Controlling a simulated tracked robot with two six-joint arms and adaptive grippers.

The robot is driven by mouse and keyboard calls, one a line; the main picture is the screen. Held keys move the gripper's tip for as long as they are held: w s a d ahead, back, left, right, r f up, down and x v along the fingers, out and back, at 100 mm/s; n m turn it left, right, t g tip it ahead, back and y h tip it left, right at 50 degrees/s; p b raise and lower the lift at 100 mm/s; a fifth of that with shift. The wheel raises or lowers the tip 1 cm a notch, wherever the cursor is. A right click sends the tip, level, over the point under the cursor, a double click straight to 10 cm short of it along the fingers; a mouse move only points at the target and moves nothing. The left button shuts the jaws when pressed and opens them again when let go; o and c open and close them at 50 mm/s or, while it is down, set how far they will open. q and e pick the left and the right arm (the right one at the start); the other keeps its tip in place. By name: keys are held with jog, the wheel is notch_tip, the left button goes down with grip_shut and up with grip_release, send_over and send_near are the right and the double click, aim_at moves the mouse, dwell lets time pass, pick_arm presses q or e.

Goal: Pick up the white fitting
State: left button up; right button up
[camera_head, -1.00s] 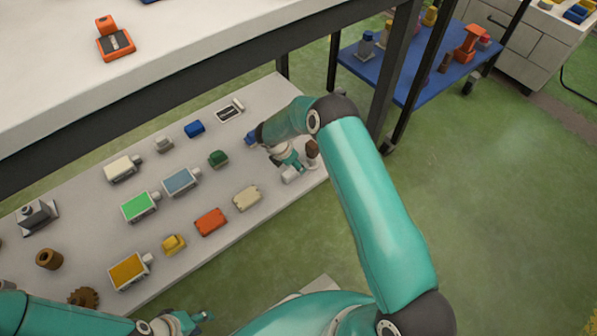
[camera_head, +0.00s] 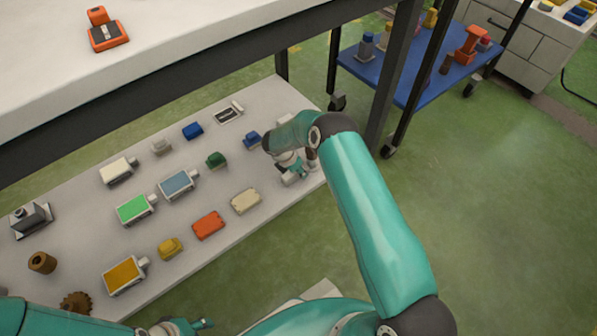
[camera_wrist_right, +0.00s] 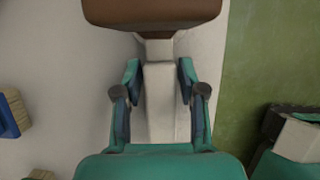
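The white fitting (camera_wrist_right: 160,105) is a pale block between the two fingers of my right gripper (camera_wrist_right: 160,82) in the right wrist view. The fingers lie close along both its sides; contact is not clear. A brown block (camera_wrist_right: 152,12) with a pale neck is at the top of that view, beyond the fingertips. In the head view my right gripper (camera_head: 292,171) is low over the right end of the pale board, and the fitting is mostly hidden by it. My left gripper (camera_head: 190,326) is at the bottom edge, partly cut off, far from the fitting.
The pale board (camera_head: 225,180) holds several parts: a blue block (camera_head: 252,140) by my right gripper, a cream block (camera_head: 245,201) and a red block (camera_head: 208,225). A white table (camera_head: 200,40) overhangs behind. Green floor (camera_head: 500,220) is free at right.

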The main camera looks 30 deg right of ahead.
grip_shut()
jog(key=shift+r, duration=0.1)
